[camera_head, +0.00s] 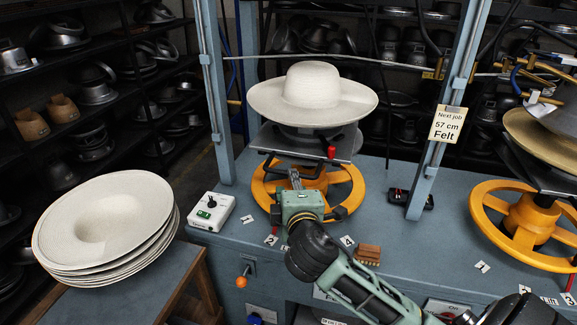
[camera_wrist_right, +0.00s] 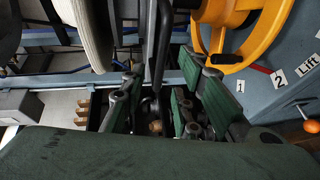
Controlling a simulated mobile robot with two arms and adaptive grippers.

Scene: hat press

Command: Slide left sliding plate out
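The left sliding plate (camera_head: 270,140) is a thin dark plate under a white wide-brimmed hat (camera_head: 312,90) on the left press, above an orange handwheel (camera_head: 345,205). A red knob (camera_head: 331,152) stands at its front right. My right gripper (camera_head: 296,180) is in front of the plate's front edge. In the right wrist view, the right gripper's green-padded fingers (camera_wrist_right: 155,95) are apart, with a dark bar-like edge (camera_wrist_right: 158,45) between them. I cannot tell whether they touch it. The hat and orange wheel (camera_wrist_right: 235,40) lie on either side. My left gripper is not in view.
A white control box (camera_head: 211,212) sits on the blue bench left of the wheel. A stack of white hats (camera_head: 105,225) is on a side table. Blue posts flank the press, and a second press with an orange wheel (camera_head: 530,215) stands at right.

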